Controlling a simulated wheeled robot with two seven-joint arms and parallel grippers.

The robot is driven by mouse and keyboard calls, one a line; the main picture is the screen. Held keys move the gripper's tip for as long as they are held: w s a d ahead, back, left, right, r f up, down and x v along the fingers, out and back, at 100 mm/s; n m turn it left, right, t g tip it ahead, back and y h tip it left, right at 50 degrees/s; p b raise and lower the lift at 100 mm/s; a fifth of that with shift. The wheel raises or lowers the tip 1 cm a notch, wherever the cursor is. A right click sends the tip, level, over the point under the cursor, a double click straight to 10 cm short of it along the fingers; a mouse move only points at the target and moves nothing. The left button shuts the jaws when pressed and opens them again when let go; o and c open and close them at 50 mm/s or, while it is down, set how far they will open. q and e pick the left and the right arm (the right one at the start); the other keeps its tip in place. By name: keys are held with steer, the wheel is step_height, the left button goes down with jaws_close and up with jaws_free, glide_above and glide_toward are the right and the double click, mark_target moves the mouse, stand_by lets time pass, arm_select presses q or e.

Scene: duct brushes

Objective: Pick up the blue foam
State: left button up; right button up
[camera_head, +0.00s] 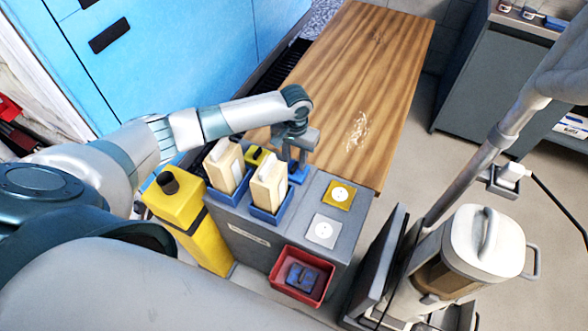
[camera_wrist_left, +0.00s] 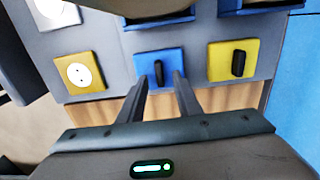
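The blue foam (camera_wrist_left: 174,57) is a flat blue square with a dark upright grip on top, on the grey cabinet top. In the head view the blue foam (camera_head: 298,174) shows partly, behind the cream blocks and below my left gripper (camera_head: 294,158). In the left wrist view my left gripper (camera_wrist_left: 160,82) is open, its two fingers apart with the dark grip between their tips. I cannot tell whether they touch it. A yellow foam (camera_wrist_left: 233,60) with a similar grip lies beside the blue one. My right gripper is not in view.
Two cream blocks in blue holders (camera_head: 263,213) stand close to my left gripper. A wooden table (camera_head: 385,80) adjoins behind; a yellow container (camera_head: 196,234) stands left.

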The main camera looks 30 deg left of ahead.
arm_select(q)
steer(key=shift+f, duration=0.35)
jaws_close()
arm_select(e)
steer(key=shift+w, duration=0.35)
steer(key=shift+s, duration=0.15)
